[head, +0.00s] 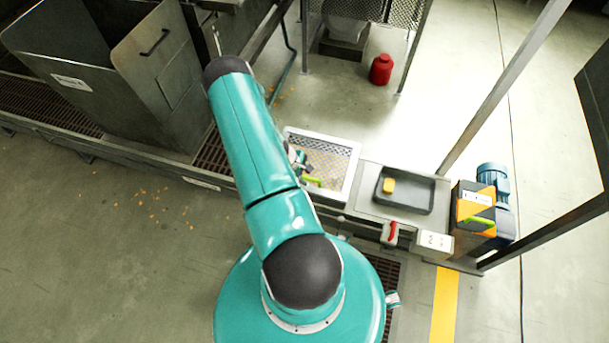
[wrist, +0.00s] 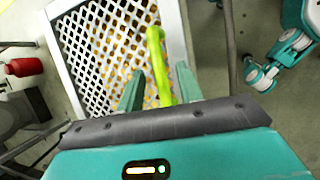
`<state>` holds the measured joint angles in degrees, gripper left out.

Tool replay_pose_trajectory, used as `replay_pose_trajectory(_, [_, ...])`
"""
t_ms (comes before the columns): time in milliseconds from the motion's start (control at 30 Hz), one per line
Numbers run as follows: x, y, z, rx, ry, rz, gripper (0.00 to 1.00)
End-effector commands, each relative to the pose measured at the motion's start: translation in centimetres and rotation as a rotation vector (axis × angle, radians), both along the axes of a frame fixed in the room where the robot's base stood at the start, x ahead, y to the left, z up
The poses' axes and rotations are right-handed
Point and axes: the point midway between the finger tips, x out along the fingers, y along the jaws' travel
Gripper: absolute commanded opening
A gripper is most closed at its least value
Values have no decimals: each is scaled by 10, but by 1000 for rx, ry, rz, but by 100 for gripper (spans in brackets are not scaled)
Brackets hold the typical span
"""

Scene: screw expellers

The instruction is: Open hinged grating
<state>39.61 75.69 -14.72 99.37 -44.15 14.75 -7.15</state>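The hinged grating (head: 337,143) has a white frame and a perforated mesh. It lies in the head view just right of my arm and appears to lie down over its opening. In the wrist view the grating (wrist: 88,38) fills the upper left, with orange bits showing through its holes. A bright green handle (wrist: 158,62) is on it, and part of the handle (head: 312,181) shows in the head view. My gripper (wrist: 160,72) is open, with one finger on each side of the handle and visible gaps. In the head view my arm partly hides the gripper (head: 299,163).
A grey tray (head: 418,198) with a yellow block (head: 389,185) sits right of the grating. A red canister (head: 381,69) stands behind. Metal posts (head: 505,85) rise at right; a large bin (head: 150,80) stands left.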

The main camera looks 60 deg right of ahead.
Motion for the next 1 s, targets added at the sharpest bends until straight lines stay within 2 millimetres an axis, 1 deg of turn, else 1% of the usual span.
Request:
replay_pose_trajectory(233, [0,-1,-1,-1,0,0,36])
replay_pose_trajectory(267, [0,-1,-1,-1,0,0,32])
replay_pose_trajectory(300, [0,-1,-1,-1,0,0,24])
replay_pose_trajectory(367, [0,0,-1,0,0,0,13])
replay_pose_trajectory(400, [0,0,-1,-1,0,0,5])
replay_pose_trajectory(433, [0,0,-1,-1,0,0,0])
replay_pose_trajectory(767, [0,-1,1,5,1,0,0])
replay_pose_trajectory(1000, [0,-6,14,49,5,-4,0])
